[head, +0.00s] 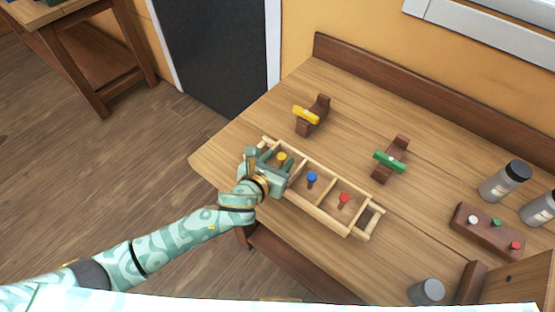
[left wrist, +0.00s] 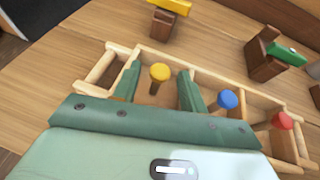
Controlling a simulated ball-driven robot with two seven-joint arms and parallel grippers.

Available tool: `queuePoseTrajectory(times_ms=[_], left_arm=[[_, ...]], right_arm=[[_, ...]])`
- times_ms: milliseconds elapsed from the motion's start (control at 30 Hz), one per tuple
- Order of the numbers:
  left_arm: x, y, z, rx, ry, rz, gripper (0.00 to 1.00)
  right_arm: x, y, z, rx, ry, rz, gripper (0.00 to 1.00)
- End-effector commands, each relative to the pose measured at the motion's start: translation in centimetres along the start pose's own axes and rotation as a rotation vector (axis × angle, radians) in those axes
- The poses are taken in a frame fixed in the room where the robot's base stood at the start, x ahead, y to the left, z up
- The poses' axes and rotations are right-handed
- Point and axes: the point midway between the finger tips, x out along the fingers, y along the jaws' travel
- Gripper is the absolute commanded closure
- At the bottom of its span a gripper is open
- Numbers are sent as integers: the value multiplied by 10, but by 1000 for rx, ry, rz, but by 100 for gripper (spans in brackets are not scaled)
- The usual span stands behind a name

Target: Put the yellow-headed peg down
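The yellow-headed peg (head: 282,157) is at the left end compartment of a ladder-like pale wooden frame (head: 325,176) on the table. In the left wrist view the yellow-headed peg (left wrist: 160,72) stands between the two green fingers, with a gap on each side. My left gripper (head: 276,162) is open around it, over the frame; the wrist view also shows the left gripper's fingers (left wrist: 158,88). The peg's lower end is hard to make out. A blue-headed peg (head: 312,177) and a red-headed peg (head: 344,198) stand in other compartments. My right gripper is not in view.
Behind the frame are brown stands with a yellow clamp (head: 306,115) and a green clamp (head: 389,161). At the right are a brown block (head: 487,232) with white, green and red pegs, and grey bottles (head: 505,181). A grey cup (head: 427,291) stands near the front.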

Motion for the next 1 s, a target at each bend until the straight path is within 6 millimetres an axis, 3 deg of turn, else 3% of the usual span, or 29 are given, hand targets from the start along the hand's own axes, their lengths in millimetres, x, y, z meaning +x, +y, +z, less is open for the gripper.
queuePoseTrajectory(times_ms=[367, 800, 1000], left_arm=[[-7, 0, 4, 0, -1, -1, 57], [-100, 0, 4, 0, 0, -1, 57], [-120, 0, 3, 0, 0, 0, 57]], right_arm=[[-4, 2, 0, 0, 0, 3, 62], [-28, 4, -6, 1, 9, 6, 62], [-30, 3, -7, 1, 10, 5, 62]])
